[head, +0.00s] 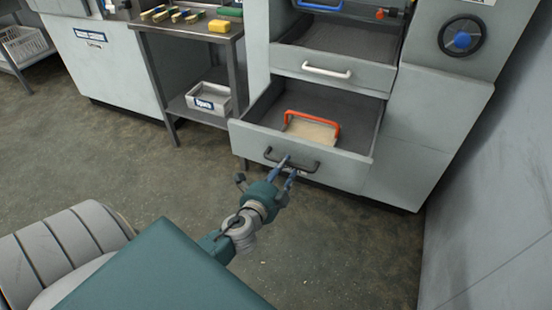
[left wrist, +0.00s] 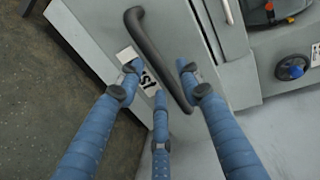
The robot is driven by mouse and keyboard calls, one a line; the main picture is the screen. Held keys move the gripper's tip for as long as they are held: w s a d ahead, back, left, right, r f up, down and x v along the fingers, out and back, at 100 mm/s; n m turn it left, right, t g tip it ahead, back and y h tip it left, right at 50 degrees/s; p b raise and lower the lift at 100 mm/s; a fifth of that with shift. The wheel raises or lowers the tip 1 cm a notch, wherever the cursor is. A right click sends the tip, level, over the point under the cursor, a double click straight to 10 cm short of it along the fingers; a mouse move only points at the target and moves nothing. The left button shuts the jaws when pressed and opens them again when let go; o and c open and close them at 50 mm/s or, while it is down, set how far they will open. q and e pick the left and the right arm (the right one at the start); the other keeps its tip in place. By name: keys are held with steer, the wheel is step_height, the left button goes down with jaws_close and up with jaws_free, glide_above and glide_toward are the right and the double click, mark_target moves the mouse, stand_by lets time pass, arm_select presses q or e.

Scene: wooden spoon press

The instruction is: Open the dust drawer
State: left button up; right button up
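The dust drawer (head: 335,167) is the lower grey drawer of the press cabinet. It stands pulled out, and its inside shows from above. Its dark bar handle (head: 308,165) is on the front face. In the left wrist view the handle (left wrist: 157,58) runs diagonally past a white label (left wrist: 148,82) of which "st" is readable. My left gripper (head: 285,163) is at the handle. Its blue fingers (left wrist: 160,72) are spread on both sides of the bar, with gaps visible between fingertips and bar. My right gripper is in neither view.
A tray with an orange-red handle (head: 312,125) lies inside the drawer. Above is another drawer with a white handle (head: 326,71). A metal bench (head: 188,38) with brushes and a labelled bin (head: 208,98) stands to the left. The floor in front is clear.

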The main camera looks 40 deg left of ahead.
arm_select(q)
steer(key=v, duration=0.9)
steer(key=shift+s, duration=0.1)
